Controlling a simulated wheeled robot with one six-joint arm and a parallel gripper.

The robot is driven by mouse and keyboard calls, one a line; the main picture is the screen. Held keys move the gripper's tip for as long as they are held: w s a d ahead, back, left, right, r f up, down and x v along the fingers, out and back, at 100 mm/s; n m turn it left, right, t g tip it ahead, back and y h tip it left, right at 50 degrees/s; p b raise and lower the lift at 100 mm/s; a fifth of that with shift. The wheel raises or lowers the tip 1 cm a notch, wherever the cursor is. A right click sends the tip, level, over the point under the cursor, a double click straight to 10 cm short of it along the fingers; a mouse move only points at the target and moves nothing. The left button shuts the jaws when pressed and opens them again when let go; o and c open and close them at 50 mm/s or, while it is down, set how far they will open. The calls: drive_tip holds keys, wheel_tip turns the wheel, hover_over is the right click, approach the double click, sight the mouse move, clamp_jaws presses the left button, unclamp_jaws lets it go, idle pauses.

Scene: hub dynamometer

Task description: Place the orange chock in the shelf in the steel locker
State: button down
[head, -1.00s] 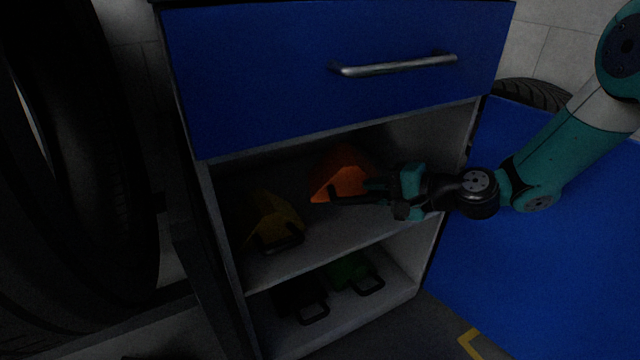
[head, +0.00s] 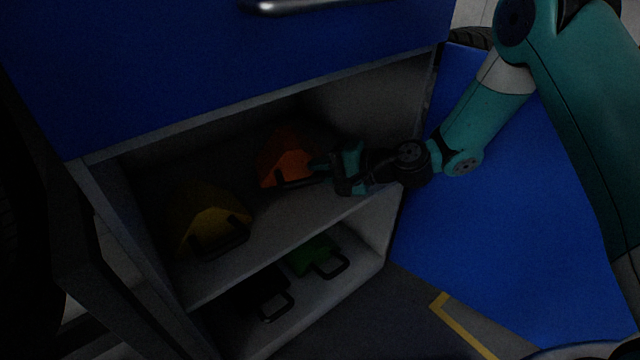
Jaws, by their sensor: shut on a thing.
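The orange chock (head: 284,155) is inside the upper open shelf (head: 310,210) of the blue-fronted locker (head: 200,75), right of the yellow chock. My gripper (head: 305,175) reaches in from the right and is shut on the orange chock, at its dark handle. The chock's back part is in shadow. I cannot tell whether its underside touches the shelf board.
A yellow chock (head: 205,215) stands on the same shelf at the left. On the lower shelf are a green chock (head: 312,252) and a black chock (head: 262,290). A drawer with a metal handle (head: 330,6) is above.

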wheel_tip(320, 180, down, 2)
drive_tip(key=shift+f+b, duration=0.2)
drive_tip(key=shift+b, duration=0.2)
drive_tip(key=c, duration=1.1)
unclamp_jaws()
drive_tip(key=shift+d, duration=0.1)
drive_tip(key=p+v, duration=0.3)
drive_tip(key=v, duration=0.4)
drive_tip(key=shift+s+d+r, duration=0.1)
drive_tip(key=shift+s+d, duration=0.05)
drive_tip(key=s+a+r+n+g+h, duration=0.1)
drive_tip(key=s+a+r+n+g, duration=0.2)
drive_tip(key=s+r+n, duration=0.3)
drive_tip(key=s+d+r+n+g+h, duration=0.1)
drive_tip(key=s+d+r+n+h, duration=0.1)
drive_tip(key=s, duration=0.4)
drive_tip(key=s+d+r+n+h, duration=0.2)
drive_tip(key=s+r+h, duration=0.1)
drive_tip(key=s+r, duration=0.2)
drive_tip(key=s+d+r+n+g+h, duration=0.1)
drive_tip(key=s+d+r+n+h, duration=0.1)
drive_tip(key=s, duration=0.7)
wheel_tip(320, 180, up, 2)
drive_tip(key=shift+d+r+n+g+h, duration=0.1)
drive_tip(key=shift+d+n+g+h, duration=0.2)
drive_tip(key=shift+d+n+h, duration=0.25)
drive_tip(key=shift+a, duration=0.15)
